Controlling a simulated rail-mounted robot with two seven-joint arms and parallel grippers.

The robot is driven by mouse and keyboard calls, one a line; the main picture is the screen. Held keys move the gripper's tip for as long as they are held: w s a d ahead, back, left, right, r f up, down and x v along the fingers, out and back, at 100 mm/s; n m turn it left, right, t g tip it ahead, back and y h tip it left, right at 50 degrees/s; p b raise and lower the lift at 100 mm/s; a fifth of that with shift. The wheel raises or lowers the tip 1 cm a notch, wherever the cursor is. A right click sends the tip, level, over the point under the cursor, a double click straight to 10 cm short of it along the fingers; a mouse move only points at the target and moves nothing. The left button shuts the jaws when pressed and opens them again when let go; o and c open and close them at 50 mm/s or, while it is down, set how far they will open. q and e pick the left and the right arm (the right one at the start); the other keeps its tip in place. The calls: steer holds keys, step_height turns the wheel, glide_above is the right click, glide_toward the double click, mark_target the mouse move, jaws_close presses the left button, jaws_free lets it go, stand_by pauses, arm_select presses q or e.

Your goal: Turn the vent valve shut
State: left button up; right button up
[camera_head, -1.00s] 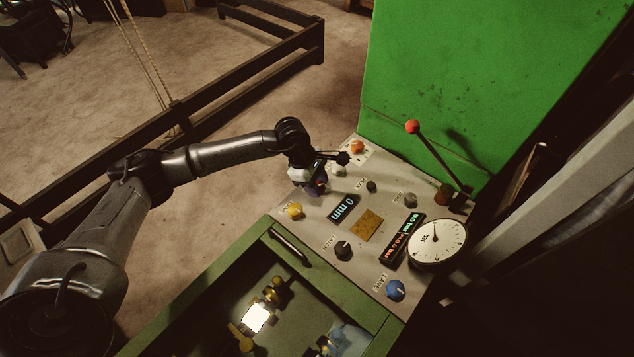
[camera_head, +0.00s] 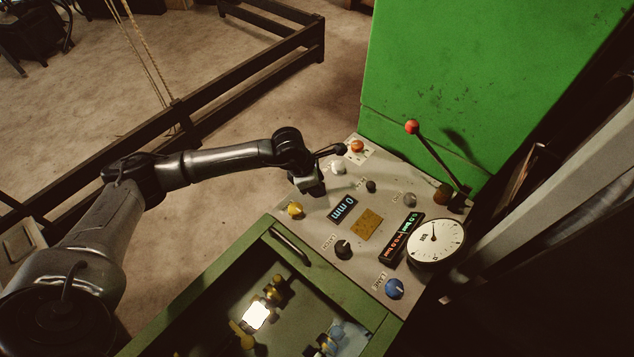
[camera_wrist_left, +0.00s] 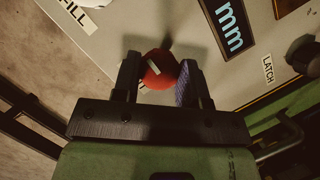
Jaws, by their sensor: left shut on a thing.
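A red round knob (camera_wrist_left: 160,69) with a pale mark on top shows in the left wrist view, standing on the grey panel. I take it to be the vent valve, but its own label is not visible. My left gripper (camera_wrist_left: 160,78) is shut on it, one finger on either side. My right gripper is not in view.
A "0 mm" display (camera_head: 342,208), a dark latch knob (camera_head: 343,249), a gauge (camera_head: 435,240) and a red-tipped lever (camera_head: 412,127) are further right.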

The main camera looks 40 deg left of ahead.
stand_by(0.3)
arm_select(q)
steer(key=o, duration=0.9)
steer(key=v, duration=1.4)
